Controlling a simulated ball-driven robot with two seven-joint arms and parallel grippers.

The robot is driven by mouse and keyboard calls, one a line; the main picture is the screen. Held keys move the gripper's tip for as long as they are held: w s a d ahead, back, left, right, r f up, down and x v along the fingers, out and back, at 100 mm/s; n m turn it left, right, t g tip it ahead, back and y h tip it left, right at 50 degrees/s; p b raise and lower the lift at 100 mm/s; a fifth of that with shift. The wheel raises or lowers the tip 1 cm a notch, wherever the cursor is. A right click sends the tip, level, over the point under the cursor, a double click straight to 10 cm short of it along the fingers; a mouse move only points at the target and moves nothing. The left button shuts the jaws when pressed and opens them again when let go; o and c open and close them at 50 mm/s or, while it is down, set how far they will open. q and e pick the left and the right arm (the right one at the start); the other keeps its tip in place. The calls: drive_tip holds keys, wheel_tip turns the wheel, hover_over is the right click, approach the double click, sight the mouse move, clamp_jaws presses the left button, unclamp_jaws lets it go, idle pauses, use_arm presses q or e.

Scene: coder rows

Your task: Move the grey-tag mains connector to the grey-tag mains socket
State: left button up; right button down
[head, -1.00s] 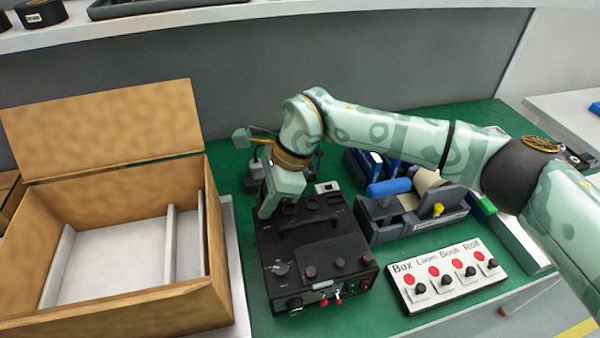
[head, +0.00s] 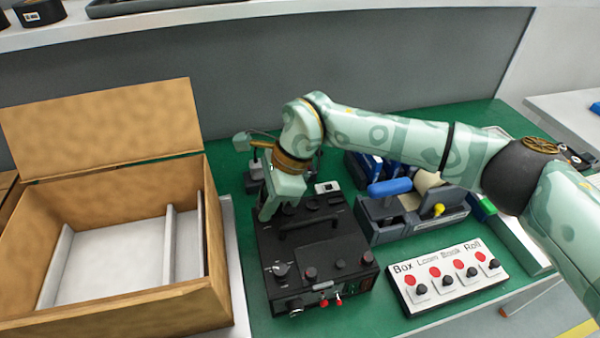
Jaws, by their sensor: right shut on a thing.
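My right gripper (head: 268,208) is over the back left corner of a black control unit (head: 320,254), pointing down. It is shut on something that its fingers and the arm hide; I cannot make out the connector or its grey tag. The unit has a handle, knobs and red switches. A small white plate (head: 327,187), perhaps a socket, stands just behind the unit; I cannot read a tag on it. A thin cable and a pale green block (head: 241,142) show left of my wrist. My left gripper is not in view.
An open cardboard box (head: 120,307) with a raised flap stands at the left. A grey holder (head: 412,225) with a blue-handled tool is right of the unit. A white switch panel (head: 447,277) lies in front of it. Green mat is free at the front.

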drive_tip(key=c, duration=1.1)
unclamp_jaws()
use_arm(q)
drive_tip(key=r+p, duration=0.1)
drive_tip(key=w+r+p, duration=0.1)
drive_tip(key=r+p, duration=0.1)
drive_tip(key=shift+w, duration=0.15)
use_arm(e)
drive_tip(key=v, duration=1.6)
drive_tip(key=shift+d, duration=0.1)
